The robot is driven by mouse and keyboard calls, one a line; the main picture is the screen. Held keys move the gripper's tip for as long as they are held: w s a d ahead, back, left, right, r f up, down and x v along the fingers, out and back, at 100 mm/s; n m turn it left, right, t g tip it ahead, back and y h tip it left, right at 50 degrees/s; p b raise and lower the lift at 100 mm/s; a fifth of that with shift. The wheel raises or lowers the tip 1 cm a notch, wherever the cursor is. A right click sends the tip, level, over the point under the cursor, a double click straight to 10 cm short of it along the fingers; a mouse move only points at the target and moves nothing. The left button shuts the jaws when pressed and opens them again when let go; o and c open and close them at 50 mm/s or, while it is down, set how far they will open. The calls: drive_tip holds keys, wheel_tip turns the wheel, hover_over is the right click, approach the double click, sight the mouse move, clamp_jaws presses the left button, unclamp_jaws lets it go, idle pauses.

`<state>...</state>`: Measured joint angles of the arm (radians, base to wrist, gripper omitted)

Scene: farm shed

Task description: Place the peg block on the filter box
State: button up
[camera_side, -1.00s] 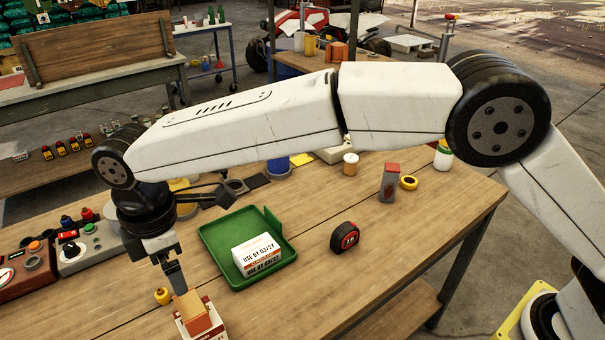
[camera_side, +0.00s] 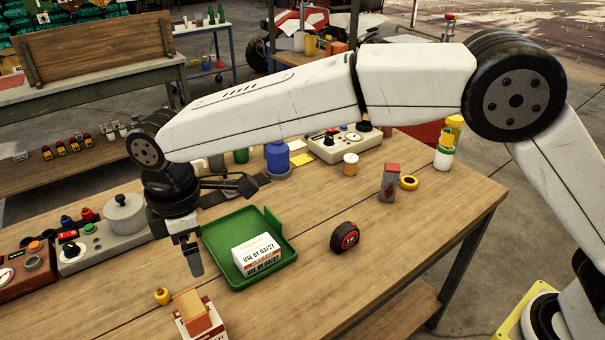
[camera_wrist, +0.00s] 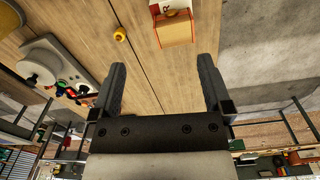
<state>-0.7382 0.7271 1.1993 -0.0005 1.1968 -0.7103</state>
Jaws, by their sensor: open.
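A tan wooden block (camera_side: 192,305), which looks like the peg block, rests on top of a white and red box (camera_side: 205,332), which looks like the filter box. The block sits a little tilted in the side view and the box's lower part is cut off by the frame. In the wrist view the block (camera_wrist: 174,31) also lies against the box (camera_wrist: 170,6) at the top edge. My gripper (camera_side: 194,266) is above the table behind the block, apart from it. Its two fingers (camera_wrist: 161,66) are spread and empty.
A small yellow knob-like item (camera_side: 162,296) stands beside the box. A green tray (camera_side: 218,232) holds a white printed carton (camera_side: 256,255). A tape measure (camera_side: 345,237) lies to the right. Control boxes (camera_side: 103,245) stand at left. The front right tabletop is clear.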

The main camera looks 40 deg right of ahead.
drive_tip(key=d+f+m+t, duration=0.1)
drive_tip(key=d+f+m, duration=0.2)
drive_tip(key=d+m, duration=1.3)
drive_tip(key=s+d+f, duration=0.2)
drive_tip(key=s+d, duration=0.5)
drive_tip(key=d, duration=0.4)
drive_tip(key=s+d+f+t, duration=0.1)
drive_tip(key=s+d+f, duration=0.1)
drive_tip(key=s+d, duration=0.4)
drive_tip(key=shift+s+d+f+m, duration=0.3)
drive_tip(key=shift+s+d, duration=0.1)
drive_tip(key=shift+d, duration=2.2)
